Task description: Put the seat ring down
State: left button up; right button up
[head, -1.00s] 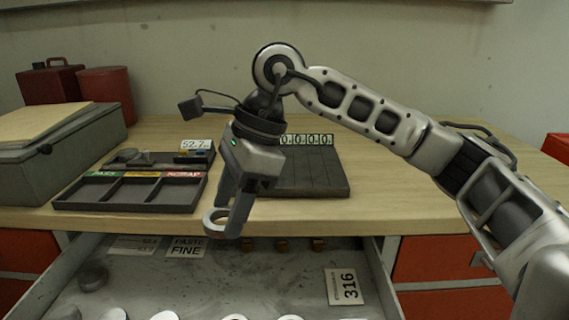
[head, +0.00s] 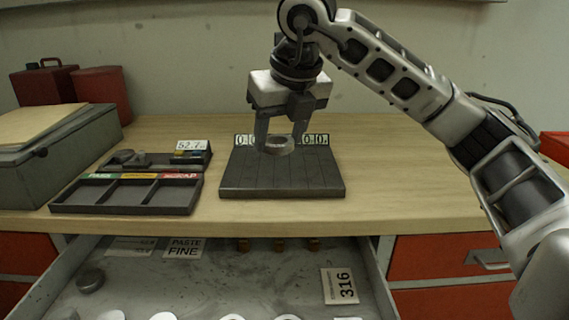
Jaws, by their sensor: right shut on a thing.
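The seat ring (head: 277,148) is a small grey metal ring. My right gripper (head: 277,143) points down and is shut on the ring, one finger at each side. It holds the ring over the back part of a dark grooved plate (head: 285,182) on the bench. A row of number tiles (head: 315,139) stands at the plate's back edge, partly hidden by the gripper. I cannot tell exactly how high the ring is above the plate. My left gripper is not in view.
A three-part tray (head: 125,209) with coloured labels lies left of the plate. Behind it is a gauge with a display (head: 192,146). A grey box (head: 60,155) stands at far left. An open drawer (head: 215,275) below holds several discs and rings. The bench right of the plate is clear.

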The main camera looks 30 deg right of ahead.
send_over(282, 178)
jog(key=s, duration=0.2)
jog(key=f, duration=0.6)
jog(key=shift+a+f+p, duration=0.1)
jog(key=shift+a+p, duration=0.2)
jog(key=shift+p, duration=0.05)
jog(key=x, duration=0.3)
jog(key=shift+s+d+f, duration=0.2)
jog(key=shift+s+f, duration=0.05)
jog(key=shift+f, duration=0.25)
jog(key=shift+f, duration=0.15)
jog(key=o, duration=1.1)
jog(key=v, duration=1.2)
